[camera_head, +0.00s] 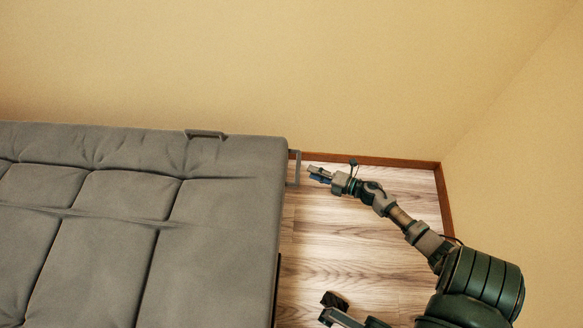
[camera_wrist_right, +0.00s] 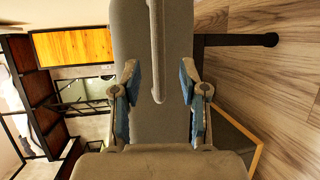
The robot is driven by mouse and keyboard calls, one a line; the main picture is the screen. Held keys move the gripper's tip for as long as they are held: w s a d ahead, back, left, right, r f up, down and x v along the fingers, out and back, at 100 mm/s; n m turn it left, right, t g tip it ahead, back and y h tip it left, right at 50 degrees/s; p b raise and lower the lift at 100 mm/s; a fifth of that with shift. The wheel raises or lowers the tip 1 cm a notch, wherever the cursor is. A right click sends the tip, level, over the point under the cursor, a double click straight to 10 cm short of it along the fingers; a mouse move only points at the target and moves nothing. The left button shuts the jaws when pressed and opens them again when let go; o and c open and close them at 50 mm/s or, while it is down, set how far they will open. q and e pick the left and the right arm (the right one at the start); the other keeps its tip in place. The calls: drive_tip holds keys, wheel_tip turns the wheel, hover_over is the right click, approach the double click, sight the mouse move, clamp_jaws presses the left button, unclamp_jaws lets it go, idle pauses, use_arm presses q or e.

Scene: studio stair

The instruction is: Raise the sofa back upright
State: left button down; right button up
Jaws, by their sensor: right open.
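The grey padded sofa (camera_head: 215,245) fills the left of the head view. Its back (camera_head: 225,158) lies folded down, about level with the seat, along the wall side. One grey handle (camera_head: 206,134) is on the back's far edge, and a second handle (camera_head: 294,168) stands out from its right end. My right gripper (camera_head: 318,174) is just right of the end handle. In the wrist view, the open blue-padded fingers (camera_wrist_right: 158,70) have the handle bar (camera_wrist_right: 157,35) between them in the picture, before a grey sofa surface. I cannot tell whether they touch it.
A beige wall (camera_head: 300,70) runs close behind the sofa, and another wall (camera_head: 530,150) stands at the right. The wood floor (camera_head: 345,235) is bare between the sofa's right end and the right wall. A dark-framed shelf unit (camera_wrist_right: 40,100) shows in the wrist view.

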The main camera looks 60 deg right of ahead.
sight(298, 167)
drive_tip(key=b+x, duration=0.2)
drive_tip(key=x, duration=0.5)
clamp_jaws()
